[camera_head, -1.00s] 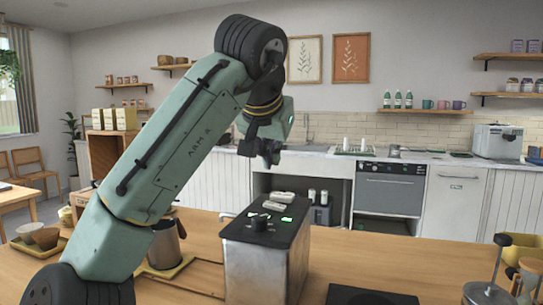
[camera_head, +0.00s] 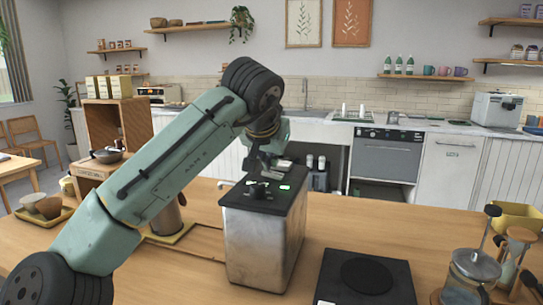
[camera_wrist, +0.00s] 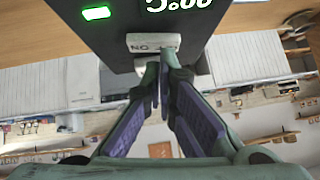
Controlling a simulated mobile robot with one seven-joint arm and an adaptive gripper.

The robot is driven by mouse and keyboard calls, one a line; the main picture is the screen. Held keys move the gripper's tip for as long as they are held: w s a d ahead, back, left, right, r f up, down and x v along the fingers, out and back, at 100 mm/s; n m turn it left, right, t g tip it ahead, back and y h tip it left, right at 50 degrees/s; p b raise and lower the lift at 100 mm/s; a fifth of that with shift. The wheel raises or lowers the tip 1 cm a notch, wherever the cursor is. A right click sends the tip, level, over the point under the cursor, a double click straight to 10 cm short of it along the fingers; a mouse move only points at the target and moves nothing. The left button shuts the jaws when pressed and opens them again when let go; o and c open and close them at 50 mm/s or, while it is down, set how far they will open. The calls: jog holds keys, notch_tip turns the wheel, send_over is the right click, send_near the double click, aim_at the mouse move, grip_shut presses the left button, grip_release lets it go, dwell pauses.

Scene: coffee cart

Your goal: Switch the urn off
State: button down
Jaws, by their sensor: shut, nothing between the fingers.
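The urn (camera_head: 255,240) is a metal box with a black top, standing on the wooden counter. In the wrist view its black top (camera_wrist: 115,30) carries a lit green light (camera_wrist: 96,13), part of a green-white digit display (camera_wrist: 180,4) and a pale block (camera_wrist: 153,42) with partly hidden lettering. A dark knob (camera_head: 257,190) stands on the top in the head view. My gripper (camera_head: 264,168) is low over the far part of the top. In the wrist view my gripper (camera_wrist: 163,72) is shut and empty, its tips by the pale block; I cannot tell whether they touch it.
A black hot plate (camera_head: 368,275) lies right of the urn. A glass press (camera_head: 472,270) stands at the right edge. A brown jug (camera_head: 166,222) on a yellow tray is left of the urn, behind my arm. The counter right of the urn is partly clear.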

jog(key=shift+w+a+f+n+h, duration=0.1)
jog(key=shift+a+f+n+h, duration=0.2)
jog(key=shift+h, duration=0.2)
jog(key=shift+d, duration=0.15)
jog(key=shift+s+d+f, duration=0.1)
jog(key=shift+s+d, duration=0.2)
jog(key=shift+d, duration=0.4)
